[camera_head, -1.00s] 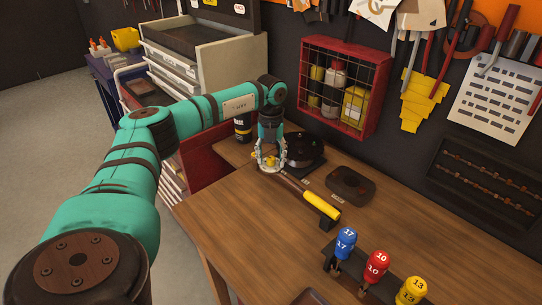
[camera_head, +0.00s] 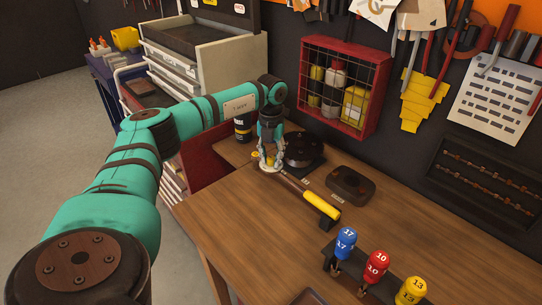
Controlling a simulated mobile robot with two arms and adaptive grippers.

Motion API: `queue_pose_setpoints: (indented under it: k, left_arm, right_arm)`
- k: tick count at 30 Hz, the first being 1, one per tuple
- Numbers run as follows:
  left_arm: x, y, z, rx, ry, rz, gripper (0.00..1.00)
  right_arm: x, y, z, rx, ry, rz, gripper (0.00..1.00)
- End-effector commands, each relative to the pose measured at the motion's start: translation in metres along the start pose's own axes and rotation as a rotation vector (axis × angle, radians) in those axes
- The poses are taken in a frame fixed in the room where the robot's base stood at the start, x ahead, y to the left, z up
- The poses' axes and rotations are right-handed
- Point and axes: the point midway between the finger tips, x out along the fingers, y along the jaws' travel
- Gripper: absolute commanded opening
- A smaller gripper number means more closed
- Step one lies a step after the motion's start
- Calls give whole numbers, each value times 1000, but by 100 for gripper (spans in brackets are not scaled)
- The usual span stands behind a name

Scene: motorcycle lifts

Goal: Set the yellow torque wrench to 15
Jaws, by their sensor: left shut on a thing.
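The yellow torque wrench (camera_head: 321,205) lies on the wooden workbench, its yellow handle toward the front right and its dark shaft running back left to my gripper. My left gripper (camera_head: 270,165) points down at the far end of the wrench and is shut on a small yellow part there, seemingly the wrench's knob. The fingers hide most of that part, and any setting scale is too small to read. My right gripper is not in view.
A dark round device (camera_head: 304,150) stands just behind the gripper, with a dark block (camera_head: 350,184) to its right. Blue (camera_head: 344,243), red (camera_head: 376,264) and yellow (camera_head: 411,291) numbered handles stand at the front right. The bench's middle left is clear.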

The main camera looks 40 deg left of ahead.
Motion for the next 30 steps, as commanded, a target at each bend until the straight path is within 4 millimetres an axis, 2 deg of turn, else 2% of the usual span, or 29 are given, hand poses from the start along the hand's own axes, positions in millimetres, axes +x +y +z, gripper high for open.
queue_pose_setpoints:
  k: [18, 30]
  left_arm:
    - [0, 0, 0, 508, 1, 2, 0]
    - [0, 0, 0, 648, 1, 2, 0]
  right_arm:
    - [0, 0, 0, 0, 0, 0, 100]
    - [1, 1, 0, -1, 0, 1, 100]
